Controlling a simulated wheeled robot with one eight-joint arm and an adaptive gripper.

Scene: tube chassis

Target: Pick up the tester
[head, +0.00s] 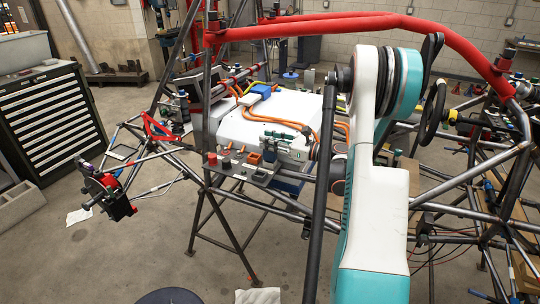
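I cannot tell for certain which thing is the tester. A small dark grey shelf (238,171) on the tube chassis bears several small items, among them a red knob-like piece (212,159) and an orange open box (254,159). A dark upright item (269,150) stands at the shelf's right side. A blue box (261,89) lies on the white housing (290,111) behind, among orange cables. My white and teal arm rises through the right middle of the head view and hides part of the chassis. My gripper is not visible.
Chassis tubes surround the shelf, with a red padded bar (330,26) across the top and a dark upright tube (319,200) in front. A steering wheel (433,112) is at right. A drawer cabinet (50,122) stands at left. Open floor (170,250) lies at front left.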

